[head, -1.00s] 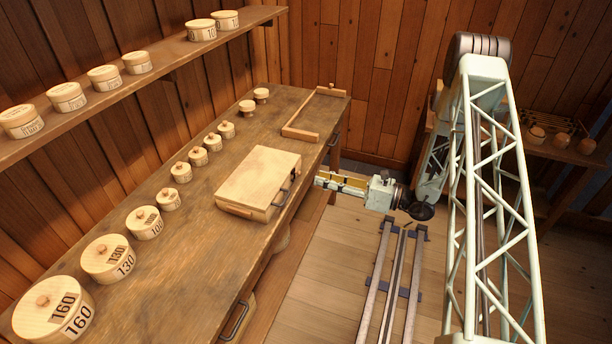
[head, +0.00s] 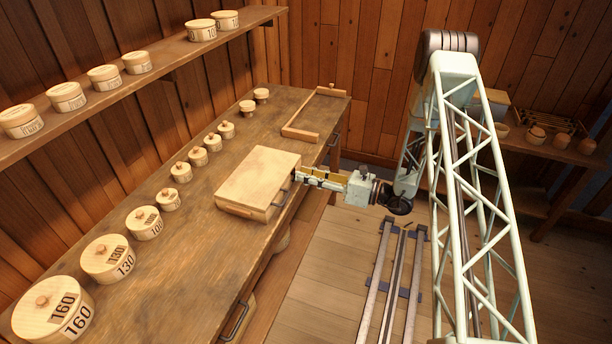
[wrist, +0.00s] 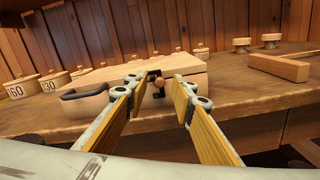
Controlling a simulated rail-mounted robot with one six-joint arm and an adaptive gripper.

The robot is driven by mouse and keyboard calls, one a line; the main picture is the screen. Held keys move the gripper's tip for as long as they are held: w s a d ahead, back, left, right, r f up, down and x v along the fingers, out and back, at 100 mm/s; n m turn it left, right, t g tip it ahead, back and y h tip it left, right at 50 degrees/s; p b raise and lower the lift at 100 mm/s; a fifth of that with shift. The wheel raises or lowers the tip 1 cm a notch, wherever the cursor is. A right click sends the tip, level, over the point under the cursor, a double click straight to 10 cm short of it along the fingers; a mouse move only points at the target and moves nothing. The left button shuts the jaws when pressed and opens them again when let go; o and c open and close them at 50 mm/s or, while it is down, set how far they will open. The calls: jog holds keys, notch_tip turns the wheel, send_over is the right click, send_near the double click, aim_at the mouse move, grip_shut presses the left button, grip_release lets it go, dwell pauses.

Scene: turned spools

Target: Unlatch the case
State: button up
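The wooden case (head: 258,180) lies closed and flat on the workbench. It also shows in the wrist view (wrist: 105,103), with a dark handle (wrist: 83,93) on its front to the left. A dark latch with a round wooden knob (wrist: 159,83) is on the front, toward the right end. My gripper (head: 299,175) is at the case's front right, level with the latch. In the wrist view my gripper (wrist: 160,86) is open, its fingers on either side of the knob. I cannot tell whether a finger touches it.
Several lidded round boxes (head: 109,260) stand in a row along the workbench (head: 180,270) behind and left of the case. A wooden frame (head: 300,133) lies farther back on the bench.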

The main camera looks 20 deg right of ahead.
grip_shut()
dwell(0.5)
jog(key=shift+w+d+f+m+p, duration=0.2)
jog(key=shift+w+f+m+p, duration=0.15)
jog(key=shift+m, duration=1.5)
jog(key=shift+w+d+f+m+p, duration=0.2)
jog(key=shift+f+m+p, duration=0.25)
jog(key=shift+m, duration=1.45)
jog(key=shift+w+d+f+m+p, duration=0.2)
jog(key=shift+w+f+m+p, duration=0.15)
jog(key=shift+m, duration=1.5)
jog(key=shift+f, duration=0.15)
